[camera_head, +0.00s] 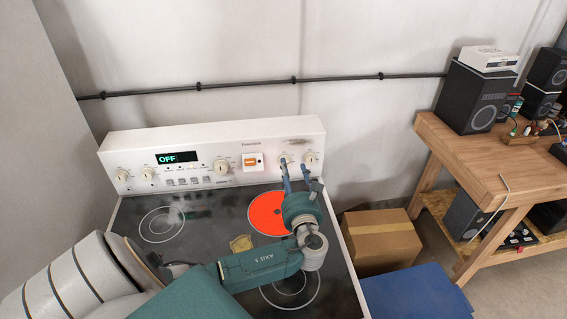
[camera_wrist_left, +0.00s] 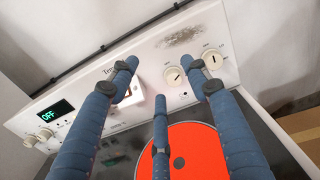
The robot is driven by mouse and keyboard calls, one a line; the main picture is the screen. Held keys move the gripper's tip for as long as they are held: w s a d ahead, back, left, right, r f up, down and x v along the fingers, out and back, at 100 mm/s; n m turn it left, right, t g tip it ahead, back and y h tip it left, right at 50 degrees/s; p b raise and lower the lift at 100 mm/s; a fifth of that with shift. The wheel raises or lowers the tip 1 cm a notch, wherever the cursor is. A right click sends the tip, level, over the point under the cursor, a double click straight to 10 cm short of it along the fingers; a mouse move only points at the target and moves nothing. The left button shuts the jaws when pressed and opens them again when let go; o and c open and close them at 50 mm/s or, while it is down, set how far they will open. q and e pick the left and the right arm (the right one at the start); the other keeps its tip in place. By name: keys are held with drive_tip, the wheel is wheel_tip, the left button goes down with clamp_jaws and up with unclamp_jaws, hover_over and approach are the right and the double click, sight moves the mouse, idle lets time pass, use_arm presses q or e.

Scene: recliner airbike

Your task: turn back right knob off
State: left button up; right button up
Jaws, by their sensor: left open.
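The stove's white back panel (camera_head: 190,150) carries two knobs at its right end. The inner right knob (camera_wrist_left: 174,76) shows between my finger tips in the left wrist view. The outer right knob (camera_wrist_left: 212,58) is just beyond my right-hand finger in that view; it also shows in the head view (camera_head: 311,158). I cannot read which knob is the back right one. The back right burner (camera_head: 264,214) glows orange-red. My left gripper (camera_head: 296,173) is open and empty, its blue fingers spread in front of the panel. Contact with a knob cannot be told. My right gripper is out of view.
The display (camera_head: 177,157) reads OFF. A central knob (camera_head: 221,167), an orange switch (camera_head: 251,161) and two left knobs sit along the panel. A yellowish square (camera_head: 240,244) lies on the cooktop. A cardboard box (camera_head: 382,240) and wooden workbench (camera_head: 470,165) stand to the right.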

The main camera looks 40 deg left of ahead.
use_arm(q)
wheel_tip(320, 180, down, 7)
drive_tip(key=b, duration=0.6)
drive_tip(key=shift+w+a+r, duration=0.1)
drive_tip(key=shift+a, duration=0.05)
drive_tip(key=shift+w+a, duration=0.15)
drive_tip(key=p+x, duration=0.1)
drive_tip(key=x, duration=0.8)
drive_tip(key=shift+a+r+p, duration=0.1)
drive_tip(key=shift+p, duration=0.25)
drive_tip(key=shift+w+a, duration=0.35)
drive_tip(key=shift+a, duration=0.1)
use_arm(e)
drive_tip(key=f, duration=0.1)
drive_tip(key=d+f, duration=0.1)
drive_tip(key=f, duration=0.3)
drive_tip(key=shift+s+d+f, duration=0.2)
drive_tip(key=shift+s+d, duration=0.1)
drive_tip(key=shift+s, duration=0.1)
use_arm(q)
drive_tip(key=c, duration=1.1)
drive_tip(key=shift+c, duration=0.2)
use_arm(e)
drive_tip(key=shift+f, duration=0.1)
